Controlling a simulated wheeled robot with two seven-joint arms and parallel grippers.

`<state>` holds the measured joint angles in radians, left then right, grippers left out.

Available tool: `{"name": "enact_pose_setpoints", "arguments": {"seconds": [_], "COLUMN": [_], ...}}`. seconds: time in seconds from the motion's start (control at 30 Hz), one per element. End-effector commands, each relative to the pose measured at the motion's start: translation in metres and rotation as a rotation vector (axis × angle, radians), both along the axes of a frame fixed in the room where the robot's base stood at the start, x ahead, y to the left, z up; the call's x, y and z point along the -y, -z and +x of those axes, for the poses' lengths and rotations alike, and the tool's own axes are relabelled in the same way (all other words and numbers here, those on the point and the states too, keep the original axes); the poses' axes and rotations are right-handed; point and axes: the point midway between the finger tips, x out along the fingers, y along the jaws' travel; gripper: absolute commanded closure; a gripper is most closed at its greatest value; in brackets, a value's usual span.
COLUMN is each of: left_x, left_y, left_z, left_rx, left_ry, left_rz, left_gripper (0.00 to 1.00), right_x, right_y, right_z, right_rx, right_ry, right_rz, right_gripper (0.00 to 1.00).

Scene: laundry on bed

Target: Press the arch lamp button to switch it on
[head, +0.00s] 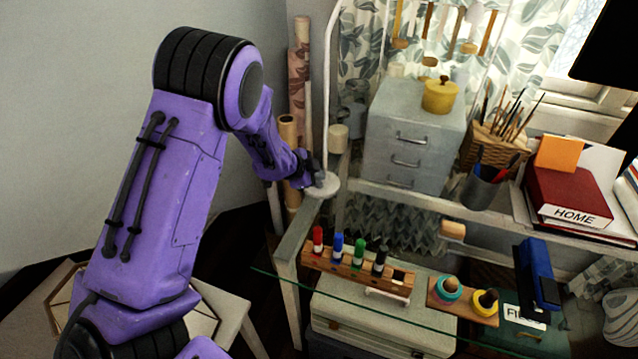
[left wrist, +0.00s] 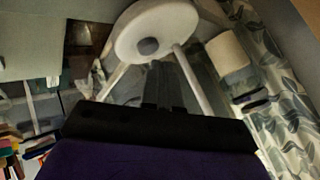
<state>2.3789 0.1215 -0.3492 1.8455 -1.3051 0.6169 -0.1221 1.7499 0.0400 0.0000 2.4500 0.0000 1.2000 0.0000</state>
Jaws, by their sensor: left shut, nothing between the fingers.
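The arch lamp has a round white base (head: 324,187) at the left corner of the desk, with a thin white pole (head: 328,85) rising from it. My left gripper (head: 316,176) is at the base in the head view, its fingers shut and empty. In the left wrist view the lamp base (left wrist: 178,30) shows as a white disc with a round grey button (left wrist: 148,46). The closed fingertips (left wrist: 163,66) are just beside and below the button in that picture. I cannot tell whether they touch it. My right gripper is not in view.
A grey drawer unit (head: 412,135) with a yellow pot (head: 440,96) stands right of the lamp. A marker rack (head: 358,268) is on the glass shelf in front. Rolled material (head: 299,80) stands behind my gripper. A cream cylinder (head: 338,138) is close to the pole.

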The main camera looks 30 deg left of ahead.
Motion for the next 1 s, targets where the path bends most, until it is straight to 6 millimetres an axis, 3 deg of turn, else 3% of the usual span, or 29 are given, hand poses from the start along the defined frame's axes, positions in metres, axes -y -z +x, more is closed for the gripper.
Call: {"name": "enact_pose_setpoints", "arguments": {"seconds": [1.0], "left_x": [0.0], "left_y": [0.0112], "left_z": [-0.0002], "left_rx": [0.0], "left_ry": [0.0], "left_rz": [0.0], "left_gripper": [1.0], "right_x": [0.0], "right_y": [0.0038], "right_z": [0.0], "right_rx": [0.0], "right_ry": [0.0], "right_rz": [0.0], "right_gripper": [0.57]}}
